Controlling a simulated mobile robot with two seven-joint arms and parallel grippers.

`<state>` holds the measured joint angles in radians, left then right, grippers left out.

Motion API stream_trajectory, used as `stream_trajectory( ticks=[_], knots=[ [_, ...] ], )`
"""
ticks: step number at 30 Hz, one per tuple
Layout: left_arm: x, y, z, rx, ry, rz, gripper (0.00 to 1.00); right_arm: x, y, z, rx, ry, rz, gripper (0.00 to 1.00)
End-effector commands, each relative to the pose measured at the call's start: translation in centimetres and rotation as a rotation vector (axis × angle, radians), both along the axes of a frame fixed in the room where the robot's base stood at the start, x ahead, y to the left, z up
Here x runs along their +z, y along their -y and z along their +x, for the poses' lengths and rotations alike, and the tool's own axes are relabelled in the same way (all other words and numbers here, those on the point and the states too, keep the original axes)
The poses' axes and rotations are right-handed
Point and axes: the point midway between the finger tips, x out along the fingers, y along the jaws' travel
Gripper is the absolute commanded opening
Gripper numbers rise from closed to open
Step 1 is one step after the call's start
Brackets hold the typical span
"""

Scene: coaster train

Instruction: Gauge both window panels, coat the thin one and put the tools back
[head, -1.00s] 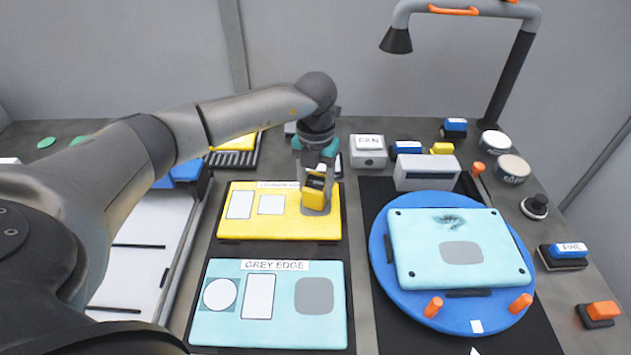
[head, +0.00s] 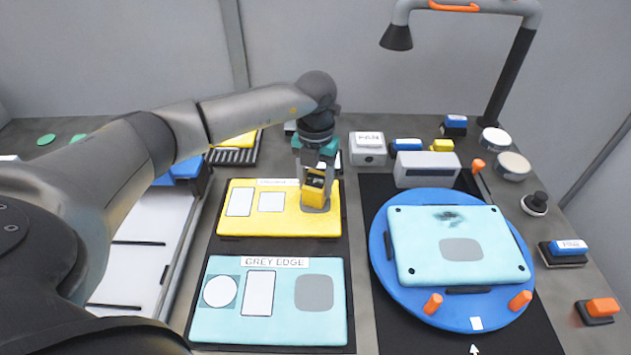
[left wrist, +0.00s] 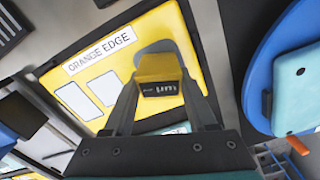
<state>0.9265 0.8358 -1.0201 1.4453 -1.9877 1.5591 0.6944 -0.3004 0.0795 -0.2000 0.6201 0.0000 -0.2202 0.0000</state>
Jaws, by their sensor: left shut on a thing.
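The yellow panel (head: 235,221) lies flat, with two white rectangles and a grey patch; its label reads "ORANGE EDGE" in the left wrist view (left wrist: 78,92). The light blue "GREY EDGE" panel (head: 235,325) lies in front of it, with a white circle, a white rectangle and a grey patch. My left gripper (head: 317,186) is shut on a yellow gauge (head: 313,194) with a dark display, over the yellow panel's grey patch. The gauge also shows in the left wrist view (left wrist: 158,72); its reading is not legible. Whether it touches the patch is hard to tell. My right gripper is out of view.
At right a blue turntable (head: 382,243) carries a light blue panel (head: 415,220) with a dark smudge and two orange knobs. Behind stand a box labelled "FAN" (head: 368,157), a grey box (head: 427,177) and a lamp (head: 396,40). Blue and orange blocks line the right edge.

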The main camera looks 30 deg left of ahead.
Motion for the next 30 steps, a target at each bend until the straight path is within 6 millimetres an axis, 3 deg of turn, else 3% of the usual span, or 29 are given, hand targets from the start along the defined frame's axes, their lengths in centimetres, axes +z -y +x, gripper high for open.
stream_trajectory(
  ticks=[28, 29, 30],
  knots=[
    [-0.42, 0.04, 0.03, 0.000, 0.001, -0.001, 0.00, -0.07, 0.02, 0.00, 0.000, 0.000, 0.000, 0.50],
    [-0.40, 0.04, 0.03, 0.000, 0.001, -0.001, 0.59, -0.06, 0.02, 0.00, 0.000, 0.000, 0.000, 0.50],
    [-0.38, 0.04, 0.03, 0.000, 0.001, -0.001, 0.64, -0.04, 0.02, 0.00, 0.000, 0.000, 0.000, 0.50]
  ],
)
